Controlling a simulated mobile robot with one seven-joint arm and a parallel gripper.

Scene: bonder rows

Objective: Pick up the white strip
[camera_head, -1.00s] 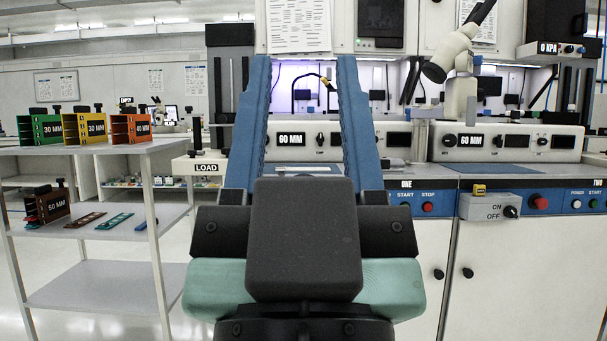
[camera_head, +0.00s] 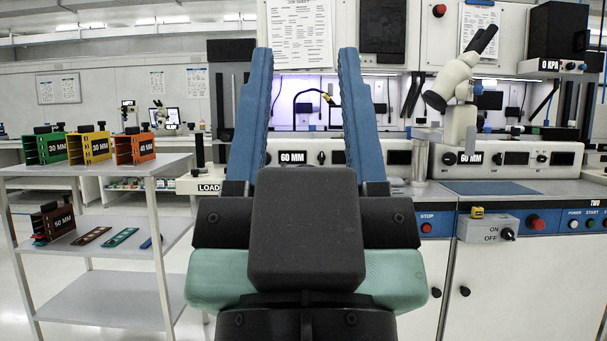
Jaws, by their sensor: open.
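My gripper (camera_head: 305,55) is in the middle of the view. Its two long blue fingers point up and forward, wide apart, with nothing seen between them. I cannot make out the white strip in the current view.
At left, a grey shelf rack (camera_head: 100,283) holds green (camera_head: 42,150), yellow (camera_head: 89,148) and orange (camera_head: 134,150) holders, with a brown 50 MM holder (camera_head: 53,222) and small coloured strips below. A microscope (camera_head: 458,85) and a switch box (camera_head: 488,228) are at right.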

